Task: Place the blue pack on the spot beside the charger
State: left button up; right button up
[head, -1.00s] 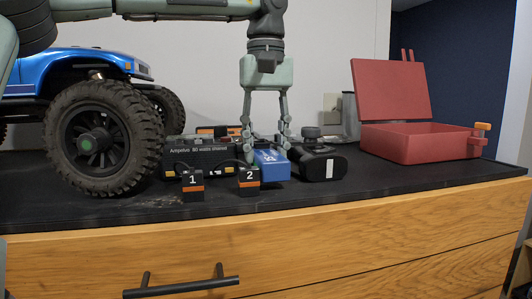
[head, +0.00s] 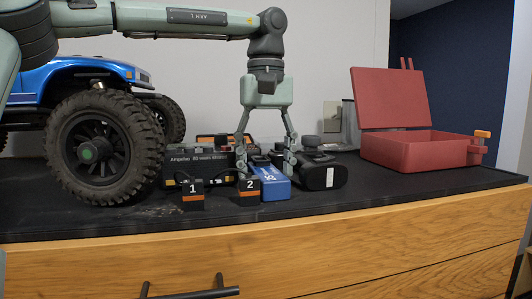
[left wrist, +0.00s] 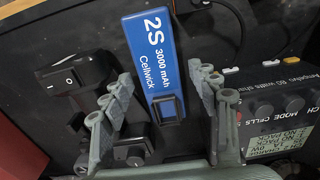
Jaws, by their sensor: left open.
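The blue pack (head: 273,184) lies flat on the black bench top, just right of the number 2 block (head: 249,188). In the left wrist view the pack (left wrist: 148,45) shows its "2S 3000 mAh" label. The charger (head: 196,158) stands behind and left of the pack; its screen and buttons also show in the left wrist view (left wrist: 280,108). My left gripper (head: 266,168) is open over the pack's rear end. Its fingers stand on either side of the pack, with visible gaps in the left wrist view (left wrist: 163,90). My right gripper is not in view.
A black device with a white stripe (head: 321,175) sits close right of the pack. The number 1 block (head: 192,194) stands left. A blue truck's large wheel (head: 104,148) fills the left, and an open red box (head: 412,150) stands at right. Bare bench lies in front.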

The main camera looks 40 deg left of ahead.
aim_at(266, 170)
pick_arm(q)
notch_tip(266, 170, up, 12)
dwell(0.7)
jog(key=shift+r, duration=0.1)
dwell(0.8)
